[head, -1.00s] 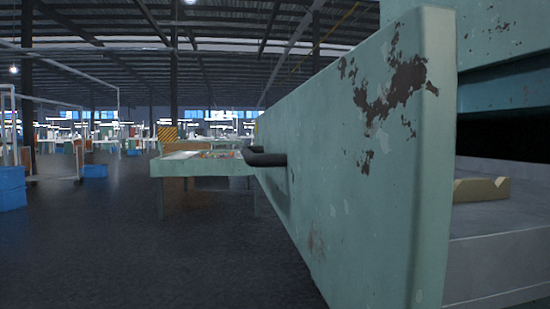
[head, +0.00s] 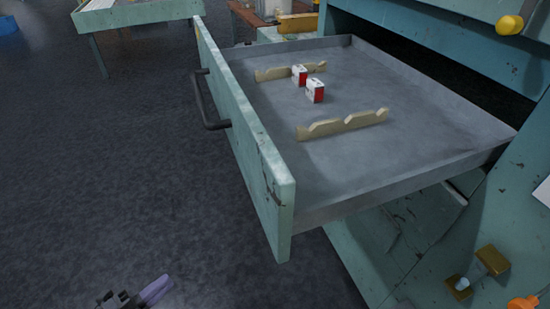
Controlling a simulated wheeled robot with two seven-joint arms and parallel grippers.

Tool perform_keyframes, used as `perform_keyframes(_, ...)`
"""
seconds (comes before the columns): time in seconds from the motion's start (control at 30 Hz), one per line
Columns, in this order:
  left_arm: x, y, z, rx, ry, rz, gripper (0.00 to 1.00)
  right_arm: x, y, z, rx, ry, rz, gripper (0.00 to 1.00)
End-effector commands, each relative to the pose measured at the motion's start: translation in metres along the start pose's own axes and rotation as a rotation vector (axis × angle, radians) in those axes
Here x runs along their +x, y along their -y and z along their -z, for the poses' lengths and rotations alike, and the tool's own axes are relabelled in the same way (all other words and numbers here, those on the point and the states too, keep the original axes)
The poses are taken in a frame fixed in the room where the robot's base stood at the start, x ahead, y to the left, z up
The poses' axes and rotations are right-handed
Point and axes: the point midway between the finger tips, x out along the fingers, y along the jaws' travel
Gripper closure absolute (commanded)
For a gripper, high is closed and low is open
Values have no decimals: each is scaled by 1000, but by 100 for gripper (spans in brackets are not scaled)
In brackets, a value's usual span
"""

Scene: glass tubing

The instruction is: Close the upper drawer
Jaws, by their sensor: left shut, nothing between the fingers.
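The upper drawer (head: 425,113) stands pulled out of the teal cabinet (head: 505,165) in the head view. Its worn teal front panel (head: 245,130) faces left and carries a dark bar handle (head: 207,105). Inside the grey drawer are two notched wooden racks (head: 340,124) and two small red-and-white boxes (head: 315,90). My left gripper (head: 150,292) is at the bottom edge of the view, partly cut off. It is shut and empty, apart from the drawer, below and left of the front panel. My right gripper is not in view.
A teal table (head: 140,13) stands at the upper left. Below the drawer, a brass-coloured fitting (head: 490,262) sticks out from the cabinet at the lower right. The dark floor (head: 110,150) left of the drawer is clear.

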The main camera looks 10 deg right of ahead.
Motion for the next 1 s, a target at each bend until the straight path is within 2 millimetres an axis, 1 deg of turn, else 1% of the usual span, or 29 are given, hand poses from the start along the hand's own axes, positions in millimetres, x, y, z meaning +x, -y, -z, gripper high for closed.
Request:
perform_keyframes(0.03,4,65,42,117,-139,-9,100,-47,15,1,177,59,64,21)
perform_keyframes(0.1,4,98,80,244,-305,-39,100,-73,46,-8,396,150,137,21)
perform_keyframes(0.13,3,106,92,285,-359,-51,100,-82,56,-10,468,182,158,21)
perform_keyframes(0.2,0,117,110,350,-448,-74,100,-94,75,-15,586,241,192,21)
perform_keyframes(0.3,0,118,120,386,-500,-87,100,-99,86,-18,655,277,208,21)
perform_keyframes(0.37,5,115,122,388,-505,-88,100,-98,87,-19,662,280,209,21)
perform_keyframes(0.47,20,112,129,385,-504,-85,100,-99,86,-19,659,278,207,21)
perform_keyframes(0.8,86,100,162,382,-501,-82,100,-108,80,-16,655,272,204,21)
perform_keyframes(0.9,101,96,170,381,-500,-84,100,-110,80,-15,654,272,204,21)
perform_keyframes(1.0,112,93,175,380,-498,-84,100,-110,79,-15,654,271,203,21)
